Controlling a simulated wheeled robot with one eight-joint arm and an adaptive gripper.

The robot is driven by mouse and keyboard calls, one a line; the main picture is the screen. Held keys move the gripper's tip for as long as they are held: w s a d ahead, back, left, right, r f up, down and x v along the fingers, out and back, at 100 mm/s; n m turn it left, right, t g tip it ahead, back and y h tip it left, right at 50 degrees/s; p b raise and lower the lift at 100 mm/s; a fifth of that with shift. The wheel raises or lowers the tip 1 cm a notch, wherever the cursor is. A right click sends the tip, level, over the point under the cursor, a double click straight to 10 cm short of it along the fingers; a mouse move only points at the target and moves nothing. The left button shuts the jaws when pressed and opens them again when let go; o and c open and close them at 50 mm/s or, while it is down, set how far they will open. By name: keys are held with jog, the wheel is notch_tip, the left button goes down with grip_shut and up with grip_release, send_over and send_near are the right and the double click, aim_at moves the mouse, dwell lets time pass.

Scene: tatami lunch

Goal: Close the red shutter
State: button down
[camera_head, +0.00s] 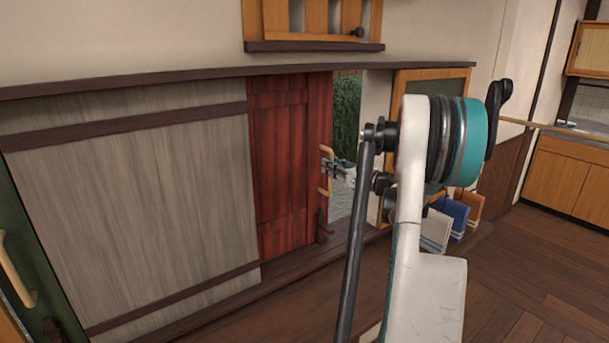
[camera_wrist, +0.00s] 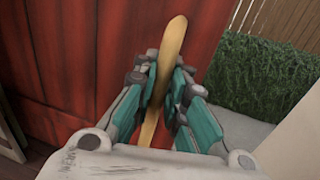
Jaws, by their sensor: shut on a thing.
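The red shutter (camera_head: 285,165) is a red wooden sliding panel in the wall, partly behind a grey wood panel on its left. An opening with a green hedge (camera_head: 345,110) shows to its right. A light wooden handle (camera_head: 328,152) stands upright near the shutter's right edge. My gripper (camera_head: 340,168) is at the handle. In the wrist view, my gripper (camera_wrist: 168,85) has its fingers on both sides of the wooden handle (camera_wrist: 172,50), shut on it. The red shutter (camera_wrist: 90,60) fills the left of that view. Part of the opening is hidden behind my arm.
The grey panel (camera_head: 140,200) stands left of the shutter. A wood-framed dark board (camera_head: 430,80) is to the right. Several books (camera_head: 453,217) stand on the floor behind my arm. A dark rail (camera_head: 240,75) runs above the shutter. The wooden floor (camera_head: 530,260) is clear at right.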

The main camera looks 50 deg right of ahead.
jog(key=s+d, duration=0.2)
jog(key=d, duration=0.7)
jog(key=s+d+p, duration=0.1)
jog(key=s+d, duration=0.1)
jog(key=d, duration=0.7)
jog(key=shift+s+d, duration=0.35)
jog(key=shift+s, duration=0.05)
jog(key=c, duration=1.8)
grip_release()
jog(key=shift+d, duration=0.1)
jog(key=shift+o, duration=0.8)
jog(key=shift+s+d, duration=0.1)
jog(key=shift+d, duration=0.05)
jog(key=s, duration=1.1)
jog(key=shift+s+a, duration=0.35)
jog(key=shift+a, duration=0.1)
